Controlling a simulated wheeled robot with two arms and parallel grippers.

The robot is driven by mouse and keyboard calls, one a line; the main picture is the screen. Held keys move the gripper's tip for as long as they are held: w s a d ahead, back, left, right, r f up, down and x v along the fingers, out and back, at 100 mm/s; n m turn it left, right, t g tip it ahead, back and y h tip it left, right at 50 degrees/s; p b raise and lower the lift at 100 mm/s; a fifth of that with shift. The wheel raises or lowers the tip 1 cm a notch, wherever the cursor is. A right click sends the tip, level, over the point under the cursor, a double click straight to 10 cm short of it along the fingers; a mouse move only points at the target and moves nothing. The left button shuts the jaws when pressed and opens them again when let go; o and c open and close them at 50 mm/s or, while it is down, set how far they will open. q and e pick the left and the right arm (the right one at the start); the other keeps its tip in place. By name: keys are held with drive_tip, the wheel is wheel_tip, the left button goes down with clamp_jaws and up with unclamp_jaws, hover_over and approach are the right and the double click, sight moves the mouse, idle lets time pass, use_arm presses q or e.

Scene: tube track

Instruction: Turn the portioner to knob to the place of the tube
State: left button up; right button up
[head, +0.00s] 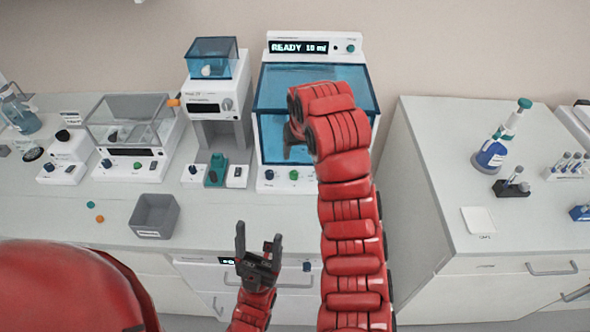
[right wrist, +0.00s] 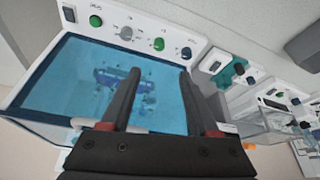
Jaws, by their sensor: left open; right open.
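The portioner (head: 213,108) is a white device with a blue hopper, standing at the back of the left bench. My left gripper (head: 258,240) is open and empty at the bench's front edge.
The blue-lidded machine (head: 275,95) reads "READY 10 ml" and has several knobs. A grey bin (head: 154,216) and a clear-lidded balance (head: 130,130) stand left. A right bench (head: 480,130) holds a bottle (head: 490,153) and tube racks. The bench around the bin is mostly clear.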

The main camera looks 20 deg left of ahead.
sight(294, 173)
drive_tip(key=b+x, duration=0.1)
drive_tip(key=x, duration=1.3)
drive_tip(key=shift+w+a+f, duration=0.1)
drive_tip(key=shift+w+f, duration=0.05)
drive_tip(key=shift+x, duration=0.85)
clamp_jaws()
